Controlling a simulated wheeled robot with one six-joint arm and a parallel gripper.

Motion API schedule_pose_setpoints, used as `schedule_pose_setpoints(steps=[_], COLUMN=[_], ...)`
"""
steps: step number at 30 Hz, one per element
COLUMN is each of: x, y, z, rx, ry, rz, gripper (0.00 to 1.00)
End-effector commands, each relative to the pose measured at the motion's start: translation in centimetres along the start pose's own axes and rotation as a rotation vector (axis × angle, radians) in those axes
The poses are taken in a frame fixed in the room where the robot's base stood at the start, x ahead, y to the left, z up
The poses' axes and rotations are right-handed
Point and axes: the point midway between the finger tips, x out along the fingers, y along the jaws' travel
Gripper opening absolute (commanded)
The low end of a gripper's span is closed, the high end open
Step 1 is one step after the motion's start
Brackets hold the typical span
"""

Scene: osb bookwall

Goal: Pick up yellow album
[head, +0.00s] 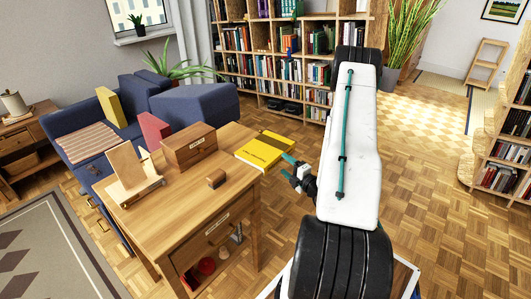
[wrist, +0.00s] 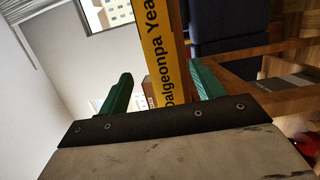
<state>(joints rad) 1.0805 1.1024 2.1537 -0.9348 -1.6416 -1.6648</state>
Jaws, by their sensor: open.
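The yellow album (head: 263,151) lies flat at the far right corner of the wooden table (head: 232,192), seemingly jutting past its right edge. My gripper (head: 288,166) is just right of the album in the head view, its green fingers spread and pointing towards it. In the wrist view the album's yellow spine (wrist: 162,60) with black lettering runs between the two open fingers (wrist: 163,90). A gap shows between the left finger and the spine; whether the right finger touches it I cannot tell. Nothing is held.
A blue sofa (head: 150,105) stands behind. Bookshelves (head: 270,60) line the back wall.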

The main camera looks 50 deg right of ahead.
Motion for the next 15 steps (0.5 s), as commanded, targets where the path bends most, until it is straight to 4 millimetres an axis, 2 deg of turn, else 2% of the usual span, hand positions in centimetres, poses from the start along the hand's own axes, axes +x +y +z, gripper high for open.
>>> schedule_pose_setpoints(steps=[9, 15], x=[4.5, 5.9], y=[-0.3, -0.3], z=[-0.3, -0.2], rx=[-0.001, 0.002], ry=[0.002, 0.000], rz=[0.000, -0.003], gripper=[0.66, 0.66])
